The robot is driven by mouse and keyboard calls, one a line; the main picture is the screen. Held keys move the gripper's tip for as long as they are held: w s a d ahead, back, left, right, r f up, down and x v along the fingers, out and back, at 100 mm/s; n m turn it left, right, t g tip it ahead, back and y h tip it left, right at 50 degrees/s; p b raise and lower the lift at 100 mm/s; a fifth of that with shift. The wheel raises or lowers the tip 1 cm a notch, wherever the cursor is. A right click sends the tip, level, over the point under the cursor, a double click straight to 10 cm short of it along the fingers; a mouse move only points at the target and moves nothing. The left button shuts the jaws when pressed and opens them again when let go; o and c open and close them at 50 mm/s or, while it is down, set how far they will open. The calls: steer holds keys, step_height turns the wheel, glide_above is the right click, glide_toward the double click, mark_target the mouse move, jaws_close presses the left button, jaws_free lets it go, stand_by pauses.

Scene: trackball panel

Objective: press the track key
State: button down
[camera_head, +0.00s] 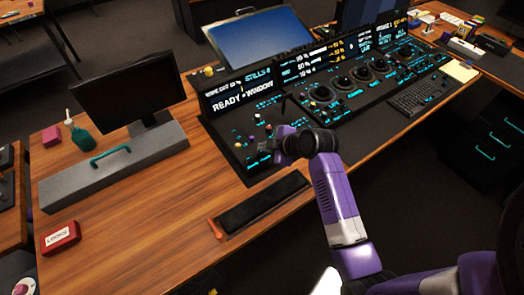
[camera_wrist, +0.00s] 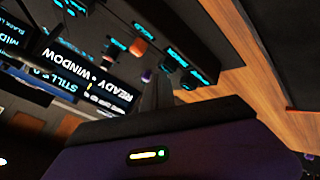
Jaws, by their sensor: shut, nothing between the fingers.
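The dark control panel (camera_head: 233,128) lies on the wooden desk, with several small knobs, keys and glowing cyan labels on its left part. The wrist view shows this panel (camera_wrist: 135,12) turned sideways, with an orange knob (camera_wrist: 138,47) and several lit keys. I cannot read which label marks the track key. My gripper (camera_head: 267,147) is over the front of the panel's left part, its tip partly hidden by my wrist. In the wrist view the gripper's fingers (camera_wrist: 157,92) are together and empty, close to the panel. I cannot tell whether they touch it.
A lit display strip (camera_head: 240,92) reading "READY WINDOW" stands behind the keys. Several trackballs (camera_head: 361,73) and a keyboard (camera_head: 418,93) are to the right. A monitor (camera_head: 128,88), a grey bar with a teal handle (camera_head: 110,157) and a red box (camera_head: 61,237) are left. A black pad (camera_head: 262,203) lies in front.

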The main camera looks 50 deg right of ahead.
mark_target(264, 153)
steer(key=shift+f, duration=0.25)
steer(key=shift+r, duration=0.1)
stand_by(0.4)
steer(key=shift+r+p, duration=0.65)
steer(key=shift+r, duration=0.2)
steer(key=shift+r, duration=0.1)
step_height(264, 153, up, 5)
steer(key=p, duration=0.4)
stand_by(0.7)
